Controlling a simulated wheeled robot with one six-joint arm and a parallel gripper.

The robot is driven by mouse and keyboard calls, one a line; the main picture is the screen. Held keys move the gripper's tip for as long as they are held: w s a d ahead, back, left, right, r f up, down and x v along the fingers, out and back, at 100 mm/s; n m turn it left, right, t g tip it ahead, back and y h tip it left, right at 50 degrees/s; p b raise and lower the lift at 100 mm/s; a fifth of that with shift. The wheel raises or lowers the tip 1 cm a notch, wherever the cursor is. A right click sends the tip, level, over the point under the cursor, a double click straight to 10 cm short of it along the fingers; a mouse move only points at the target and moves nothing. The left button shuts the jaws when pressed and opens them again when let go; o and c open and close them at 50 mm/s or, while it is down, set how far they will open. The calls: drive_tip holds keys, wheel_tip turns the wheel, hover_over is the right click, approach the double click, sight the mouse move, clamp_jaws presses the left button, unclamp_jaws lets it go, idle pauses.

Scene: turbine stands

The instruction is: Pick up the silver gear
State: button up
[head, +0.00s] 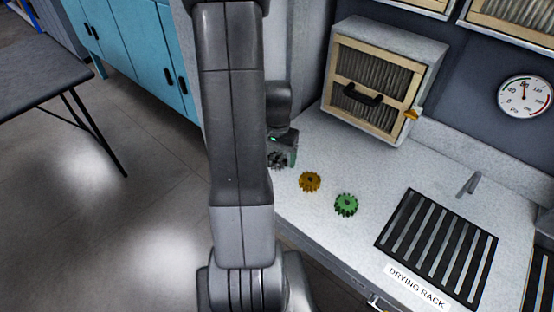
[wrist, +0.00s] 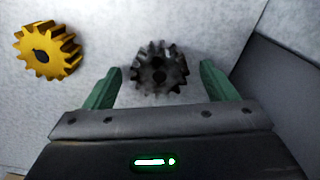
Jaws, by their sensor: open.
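The silver gear (wrist: 160,70) lies on the pale worktop in the wrist view, dark grey with teeth all round. My gripper (wrist: 168,80) is open, with one green finger on each side of the gear's near edge. I cannot tell how far above the worktop the fingers are. In the head view the silver gear (head: 277,159) is partly hidden by my arm, and my gripper (head: 284,158) is right at it. A gold gear (wrist: 48,50) lies to the left in the wrist view, clear of the fingers; it also shows in the head view (head: 310,182).
A green gear (head: 346,205) lies beside the gold one. A black slatted drying rack (head: 437,247) is at the right. A filter box (head: 383,82) with a black handle stands at the back of the worktop (head: 385,163). A grey vertical surface (wrist: 282,92) is close right of my gripper.

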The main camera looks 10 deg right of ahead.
sight(278, 158)
drive_tip(key=shift+f, duration=0.25)
drive_tip(key=c, duration=1.5)
drive_tip(key=shift+r, duration=0.1)
drive_tip(key=shift+s+d+r+b, duration=0.15)
drive_tip(key=shift+r+b, duration=0.2)
drive_tip(key=shift+r, duration=0.05)
wheel_tip(278, 158, up, 6)
drive_tip(key=shift+r, duration=0.15)
drive_tip(key=s+d+b, duration=0.1)
drive_tip(key=s+d, duration=0.3)
drive_tip(key=s, duration=0.1)
drive_tip(key=s+d+b, duration=0.1)
drive_tip(key=s+d, duration=0.3)
drive_tip(key=s, duration=0.1)
drive_tip(key=s+d+b, duration=0.1)
drive_tip(key=s+d, duration=0.3)
drive_tip(key=s, duration=0.1)
drive_tip(key=shift+s, duration=0.3)
